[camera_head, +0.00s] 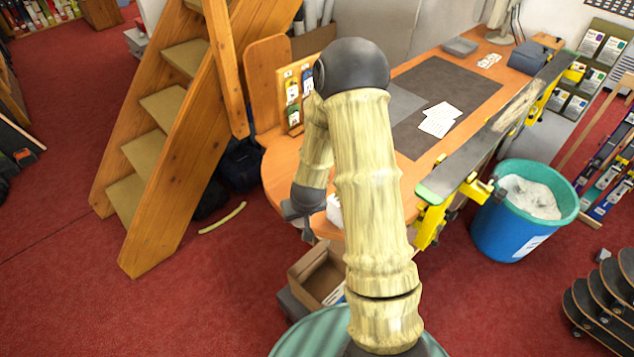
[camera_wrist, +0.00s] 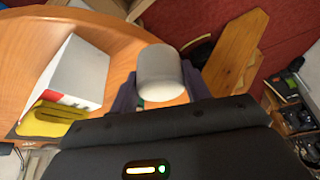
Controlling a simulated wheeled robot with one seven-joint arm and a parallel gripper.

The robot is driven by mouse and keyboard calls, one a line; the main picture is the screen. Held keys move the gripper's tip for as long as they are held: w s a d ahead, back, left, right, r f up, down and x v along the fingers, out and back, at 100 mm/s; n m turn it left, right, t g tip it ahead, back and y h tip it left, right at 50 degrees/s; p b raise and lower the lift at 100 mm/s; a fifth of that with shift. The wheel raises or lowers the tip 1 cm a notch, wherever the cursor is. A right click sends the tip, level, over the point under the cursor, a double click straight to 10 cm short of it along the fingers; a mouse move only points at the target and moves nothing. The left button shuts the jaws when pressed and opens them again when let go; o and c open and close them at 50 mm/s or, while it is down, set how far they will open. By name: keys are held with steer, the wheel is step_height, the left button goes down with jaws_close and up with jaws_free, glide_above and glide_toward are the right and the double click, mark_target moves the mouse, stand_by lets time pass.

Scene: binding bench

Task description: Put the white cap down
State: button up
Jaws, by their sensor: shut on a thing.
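The white cap (camera_wrist: 160,70) is a smooth, rounded, pale piece in the middle of the wrist view. My gripper (camera_wrist: 160,87) is shut on it, with a dark finger on each side. In the wrist view the cap shows against the rounded edge of the orange wooden bench (camera_wrist: 110,62); I cannot tell whether it touches the top. In the head view my gripper (camera_head: 308,230) is at the bench's (camera_head: 278,178) near left end, mostly hidden by my arm. The cap cannot be made out there.
A white box (camera_wrist: 72,72) and a yellow item (camera_wrist: 50,118) lie on the bench left of the cap in the wrist view. Wooden steps (camera_head: 165,150) stand left of the bench. An open cardboard box (camera_head: 318,278) is below, and a blue bin (camera_head: 505,225) stands right.

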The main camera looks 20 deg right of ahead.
steer(key=s+a+f+b, duration=0.1)
steer(key=a+f+b, duration=0.3)
steer(key=f, duration=0.8)
steer(key=shift+f+n, duration=0.15)
steer(key=shift+n, duration=0.15)
steer(key=shift+a, duration=0.2)
